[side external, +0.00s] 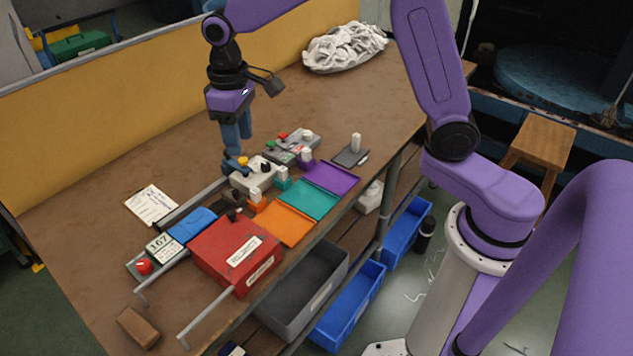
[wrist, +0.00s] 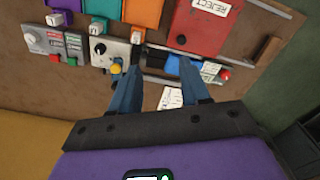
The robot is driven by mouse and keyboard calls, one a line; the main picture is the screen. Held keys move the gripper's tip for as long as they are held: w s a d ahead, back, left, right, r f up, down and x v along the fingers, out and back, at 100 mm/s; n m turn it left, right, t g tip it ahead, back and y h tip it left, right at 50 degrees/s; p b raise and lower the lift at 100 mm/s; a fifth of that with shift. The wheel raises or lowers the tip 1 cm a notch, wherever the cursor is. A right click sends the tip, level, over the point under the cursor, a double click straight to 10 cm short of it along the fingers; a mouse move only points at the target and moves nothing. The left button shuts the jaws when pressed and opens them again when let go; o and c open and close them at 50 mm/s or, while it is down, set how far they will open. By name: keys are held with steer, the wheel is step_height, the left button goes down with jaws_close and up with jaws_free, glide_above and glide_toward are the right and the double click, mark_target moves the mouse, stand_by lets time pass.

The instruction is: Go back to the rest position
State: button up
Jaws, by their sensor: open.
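My gripper (side external: 236,150) hangs over the back of the table, pointing down, above and behind the grey control box (side external: 254,176). In the wrist view my gripper (wrist: 160,82) has its two blue fingers well apart, with nothing held between them. The control box (wrist: 108,52) with its black knob and yellow part shows ahead of the left finger. I cannot tell how far the fingertips are above the table.
A red REJECT box (side external: 236,252) stands at the front. Orange (side external: 284,224), teal (side external: 310,199) and purple (side external: 331,177) mats lie along the front edge. A white cloth pile (side external: 344,46) lies at the back right. A yellow panel (side external: 130,90) stands behind the table. A clipboard (side external: 151,205) lies left.

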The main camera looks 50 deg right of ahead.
steer(key=s+d+n, duration=0.2)
steer(key=s+d, duration=0.1)
steer(key=s, duration=0.7)
steer(key=s+d+n, duration=0.3)
steer(key=s, duration=0.7)
steer(key=s+d+n, duration=0.2)
steer(key=s+d, duration=0.1)
steer(key=s, duration=0.6)
steer(key=shift+s+d+f+n, duration=0.15)
steer(key=shift+s+d+n, duration=0.15)
steer(key=shift+s, duration=0.1)
